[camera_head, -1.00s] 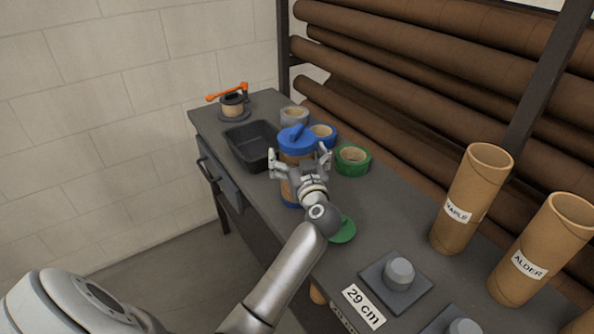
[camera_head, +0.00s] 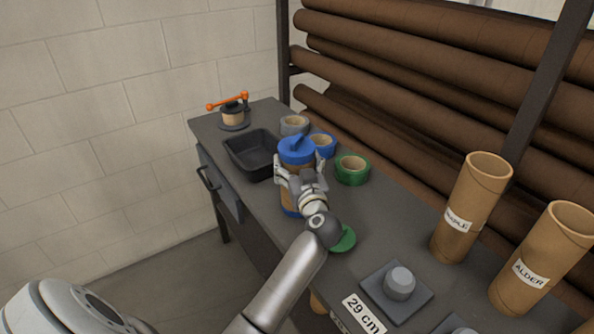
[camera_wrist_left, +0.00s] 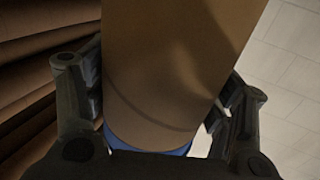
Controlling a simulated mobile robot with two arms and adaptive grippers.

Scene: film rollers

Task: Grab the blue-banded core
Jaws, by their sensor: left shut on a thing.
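The blue-banded core is a brown cardboard tube with a blue cap (camera_head: 296,150) on top and a blue band at its foot (camera_head: 291,211). It stands upright on the workbench, as far as the head view shows. My left gripper (camera_head: 300,178) is shut on the core around its middle, from the near side. In the left wrist view the brown tube (camera_wrist_left: 175,70) fills the space between the fingers, with a blue edge (camera_wrist_left: 150,145) at the bottom. The gripper and wrist hide part of the tube. My right gripper is not in view.
A black tray (camera_head: 251,153) is left of the core. Grey (camera_head: 294,125), blue (camera_head: 323,145) and green (camera_head: 352,170) tape rolls lie behind and right. A green disc (camera_head: 343,240) is near my wrist. Maple (camera_head: 470,210) and alder (camera_head: 541,260) tubes stand right.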

